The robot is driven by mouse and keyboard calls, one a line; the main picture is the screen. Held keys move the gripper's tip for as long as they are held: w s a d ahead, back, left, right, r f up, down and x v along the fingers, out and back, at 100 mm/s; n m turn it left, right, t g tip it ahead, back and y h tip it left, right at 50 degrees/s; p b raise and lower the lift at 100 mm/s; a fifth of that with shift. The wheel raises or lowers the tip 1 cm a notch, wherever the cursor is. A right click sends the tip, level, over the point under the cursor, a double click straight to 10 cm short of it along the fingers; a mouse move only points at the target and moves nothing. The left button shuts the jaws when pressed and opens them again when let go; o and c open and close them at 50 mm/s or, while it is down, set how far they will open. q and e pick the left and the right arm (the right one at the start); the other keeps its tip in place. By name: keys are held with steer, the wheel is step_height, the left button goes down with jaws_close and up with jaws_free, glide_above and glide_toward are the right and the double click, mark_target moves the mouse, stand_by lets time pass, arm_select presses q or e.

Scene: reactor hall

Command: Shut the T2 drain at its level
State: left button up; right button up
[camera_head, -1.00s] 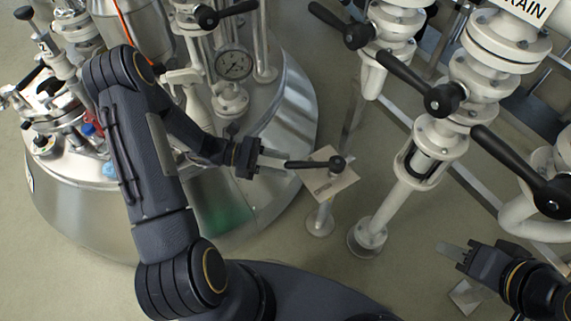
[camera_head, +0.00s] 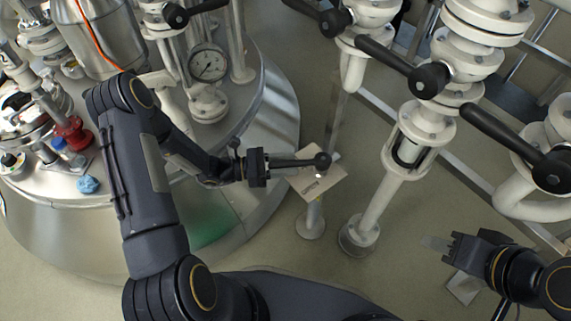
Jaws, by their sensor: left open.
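A black lever (camera_head: 300,161) with a round hub (camera_head: 323,160) stands over a small tag plate (camera_head: 320,181) on a short floor post. The lever points left. The plate's text is too small to read, so I cannot tell whether this is the T2 drain. My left gripper (camera_head: 275,163) is open at the lever's left end, with its fingers at or around the handle; contact is unclear. My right gripper (camera_head: 437,242) is at the lower right, apart from the valves, and its finger gap does not show.
White pipes with black levers (camera_head: 398,65) and (camera_head: 503,131) stand at the right. A steel vessel (camera_head: 240,170) with a gauge (camera_head: 208,63) fills the left. A white pipe (camera_head: 378,205) runs to the floor right of the post. Bare floor lies between.

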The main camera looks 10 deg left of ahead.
arm_select(q)
jaws_close()
stand_by(0.3)
steer(key=shift+w+a+m+g+h+b, duration=0.15)
steer(key=shift+w+m+g+h+b, duration=0.1)
steer(key=shift+w+m+g, duration=0.6)
steer(key=shift+w+a+m+g+h+b, duration=0.15)
steer(key=shift+w+m+g+h, duration=0.3)
steer(key=shift+g, duration=0.8)
steer(key=shift+s, duration=0.1)
jaws_free()
steer(key=shift+r, duration=0.1)
